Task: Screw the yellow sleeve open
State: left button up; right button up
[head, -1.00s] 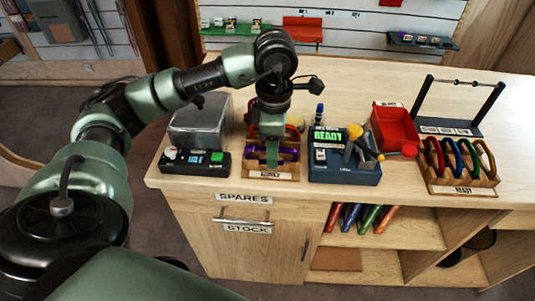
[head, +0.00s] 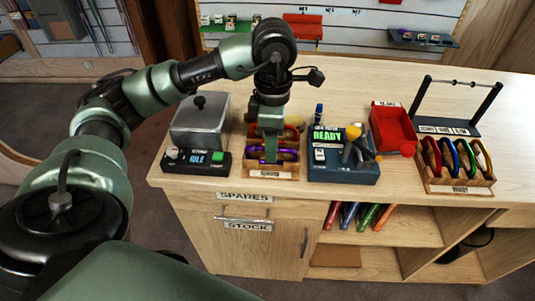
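My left gripper (head: 271,150) points straight down over the small wooden rack (head: 262,174) near the counter's front edge. Its fingers reach among the rack's carabiners, a purple one (head: 289,154) and a red-orange one (head: 291,132). The fingers hide the middle of the rack, so I cannot tell whether they are open or touch a carabiner. I cannot make out a yellow sleeve in the rack. A yellow-topped piece (head: 353,131) shows on the blue READY unit (head: 343,170) to the right. My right gripper is not in view.
A grey lidded box (head: 197,125) and a black control box (head: 195,162) reading IDLE stand left of the rack. A red bin (head: 393,129) and a wooden rack (head: 461,187) of several coloured carabiners stand to the right. Bare counter lies between the units.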

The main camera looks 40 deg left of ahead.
pick_arm(q)
jog(key=shift+s+d, duration=0.25)
jog(key=shift+s, duration=0.15)
jog(key=shift+f, duration=0.15)
jog(key=shift+f+b, duration=1.3)
jog(key=shift+b, duration=0.05)
jog(key=shift+w+a, duration=0.4)
jog(key=shift+w, duration=0.25)
jog(key=shift+r, duration=0.15)
jog(key=shift+a+r+p, duration=0.1)
jog(key=shift+r+p, duration=0.6)
jog(key=shift+r, duration=0.65)
jog(key=shift+s, duration=0.1)
